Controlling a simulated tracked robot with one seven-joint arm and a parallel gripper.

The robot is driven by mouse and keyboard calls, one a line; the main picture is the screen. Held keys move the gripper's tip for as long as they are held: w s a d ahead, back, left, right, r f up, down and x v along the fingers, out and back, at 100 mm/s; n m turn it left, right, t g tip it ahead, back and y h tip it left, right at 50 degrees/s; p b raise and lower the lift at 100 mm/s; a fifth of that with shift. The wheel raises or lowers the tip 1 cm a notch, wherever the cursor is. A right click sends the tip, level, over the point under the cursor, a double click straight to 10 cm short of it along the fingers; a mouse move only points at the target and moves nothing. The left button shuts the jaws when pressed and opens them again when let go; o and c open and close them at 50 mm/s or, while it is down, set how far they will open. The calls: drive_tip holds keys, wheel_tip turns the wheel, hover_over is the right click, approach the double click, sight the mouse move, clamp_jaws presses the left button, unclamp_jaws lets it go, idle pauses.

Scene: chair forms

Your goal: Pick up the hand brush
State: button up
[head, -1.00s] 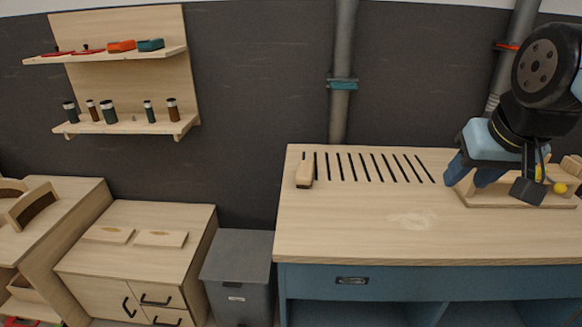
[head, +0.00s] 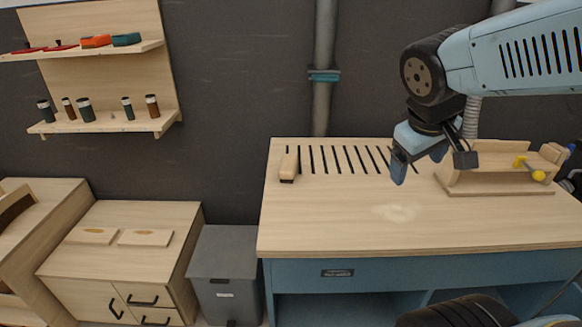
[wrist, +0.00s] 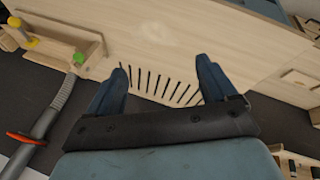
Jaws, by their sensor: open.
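The hand brush seems to be the small pale wooden block with a dark lower end (head: 289,164). It lies on the workbench (head: 330,225), at the left end of a row of dark slots. My gripper (head: 418,164) is above the right end of the slots, well to the right of the brush, pointing down. In the wrist view my gripper (wrist: 161,72) has its two blue fingers spread apart with nothing between them, over the bench and slots. I cannot make out the brush in the wrist view; a finger may hide it.
A wooden fixture with a yellow knob (head: 537,175) stands at the bench's right. A grey pipe (head: 323,75) runs up the wall behind. A grey bin (head: 226,270) and a wooden cabinet (head: 150,215) stand left. The bench's front middle is clear.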

drive_tip(key=w+f+n+h, duration=0.4)
drive_tip(key=w+n, duration=0.3)
drive_tip(key=w, duration=0.1)
drive_tip(key=n+t+y, duration=0.5)
drive_tip(key=n+t, duration=0.4)
drive_tip(key=n, duration=1.4)
approach(288, 163)
drive_tip(key=shift+w+f, duration=0.95)
drive_tip(key=shift+w, duration=0.15)
drive_tip(key=shift+r+x, duration=0.15)
drive_tip(key=shift+x, duration=1.25)
drive_tip(key=shift+r+x, duration=0.15)
drive_tip(key=shift+x, duration=1.25)
drive_tip(key=shift+w+d, duration=0.1)
drive_tip(key=shift+d, duration=0.05)
drive_tip(key=c, duration=1.1)
drive_tip(key=shift+r, duration=0.1)
drive_tip(key=shift+c, duration=0.2)
